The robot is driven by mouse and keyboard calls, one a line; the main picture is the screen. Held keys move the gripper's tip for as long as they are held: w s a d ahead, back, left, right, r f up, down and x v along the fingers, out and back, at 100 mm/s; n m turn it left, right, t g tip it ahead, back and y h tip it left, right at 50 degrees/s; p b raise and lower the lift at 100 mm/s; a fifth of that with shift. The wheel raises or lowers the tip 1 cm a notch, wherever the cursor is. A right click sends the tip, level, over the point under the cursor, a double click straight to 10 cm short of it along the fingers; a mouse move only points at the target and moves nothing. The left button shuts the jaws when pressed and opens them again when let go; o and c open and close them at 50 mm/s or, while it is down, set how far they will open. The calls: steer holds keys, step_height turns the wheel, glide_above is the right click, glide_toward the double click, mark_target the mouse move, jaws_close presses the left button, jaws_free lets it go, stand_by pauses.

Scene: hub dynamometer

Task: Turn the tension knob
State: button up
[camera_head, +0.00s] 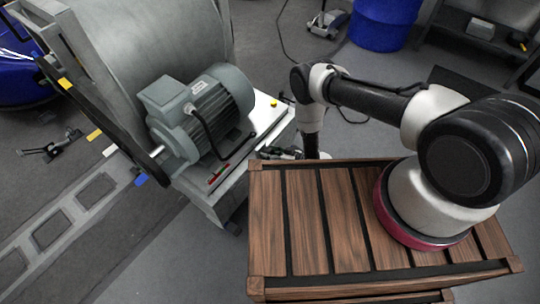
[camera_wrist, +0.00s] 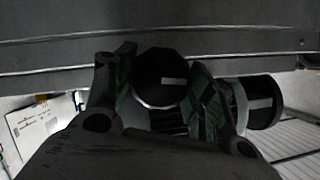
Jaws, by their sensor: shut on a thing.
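In the wrist view a round black knob (camera_wrist: 158,76) with a short pale mark on its face sits between the two fingers of my gripper (camera_wrist: 155,90). The fingers are shut on its sides, one left and one right. The pale mark lies roughly level. No label shows which one is the tension knob. In the head view my gripper (camera_head: 280,153) is low beside the machine's pale base (camera_head: 262,122), and the knobs are hidden there.
A grey motor (camera_head: 200,108) sits on the base, beside a large drum (camera_head: 150,40) and a dark belt. A yellow button (camera_head: 273,103) is on the base's far corner. In the wrist view a dark horizontal beam (camera_wrist: 160,30) crosses close beyond the fingers.

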steer(key=m+y, duration=0.1)
steer(key=m, duration=0.1)
steer(key=m+g+y, duration=0.1)
steer(key=m, duration=0.1)
steer(key=shift+w+d+f+g, duration=0.1)
steer(key=shift+g, duration=0.2)
steer(key=m+y, duration=0.2)
steer(key=m, duration=0.2)
steer(key=shift+g, duration=0.4)
steer(key=o, duration=1)
steer(key=v, duration=1.2)
steer(key=shift+f, duration=0.15)
